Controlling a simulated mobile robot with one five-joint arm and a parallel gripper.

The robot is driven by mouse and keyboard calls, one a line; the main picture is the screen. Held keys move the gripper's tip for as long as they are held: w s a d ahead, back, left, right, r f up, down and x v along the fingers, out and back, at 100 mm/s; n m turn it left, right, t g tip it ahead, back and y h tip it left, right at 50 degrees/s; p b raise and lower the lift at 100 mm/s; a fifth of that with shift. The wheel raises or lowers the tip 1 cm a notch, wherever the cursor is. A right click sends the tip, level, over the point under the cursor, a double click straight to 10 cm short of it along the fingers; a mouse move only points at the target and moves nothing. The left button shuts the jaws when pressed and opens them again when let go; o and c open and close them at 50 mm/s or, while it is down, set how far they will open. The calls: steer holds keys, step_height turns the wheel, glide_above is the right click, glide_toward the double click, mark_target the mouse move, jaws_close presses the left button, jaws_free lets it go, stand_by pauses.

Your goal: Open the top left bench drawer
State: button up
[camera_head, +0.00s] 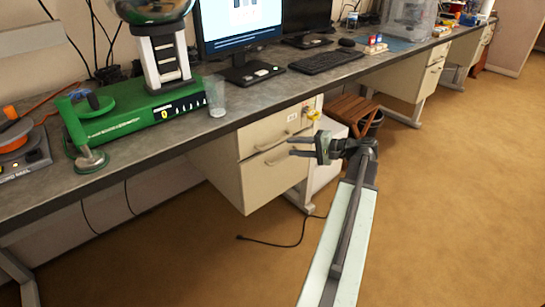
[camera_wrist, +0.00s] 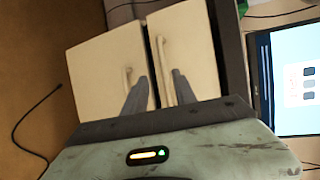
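The bench's top drawer (camera_head: 262,135) is a cream front just under the dark benchtop, and it looks closed. A lower drawer (camera_head: 262,186) sits directly below it. In the wrist view, turned sideways, the top drawer (camera_wrist: 194,45) is on the right and the lower drawer (camera_wrist: 98,75) on the left. The top drawer's pale bar handle (camera_wrist: 164,62) appears between my finger lines; the lower drawer's handle (camera_wrist: 127,78) is left of them. My gripper (camera_head: 291,147) is open and empty, its fingers pointing at the drawer fronts. I cannot tell whether they touch.
The benchtop (camera_head: 225,130) overhangs the drawers. A wooden stool (camera_head: 350,108) stands behind my gripper. A black cable (camera_head: 290,243) lies on the floor, and the brown floor (camera_head: 450,200) to the right is clear.

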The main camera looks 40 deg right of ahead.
mark_target(279, 142)
steer(key=shift+m+t, duration=0.3)
steer(key=shift+t, duration=0.1)
steer(key=w, duration=0.2)
steer(key=w+b, duration=0.1)
steer(key=w, duration=0.1)
steer(key=w+f, duration=0.1)
steer(key=w, duration=0.1)
steer(key=shift+w+a, duration=0.1)
steer(key=shift+a, duration=0.15)
jaws_close()
stand_by(0.9)
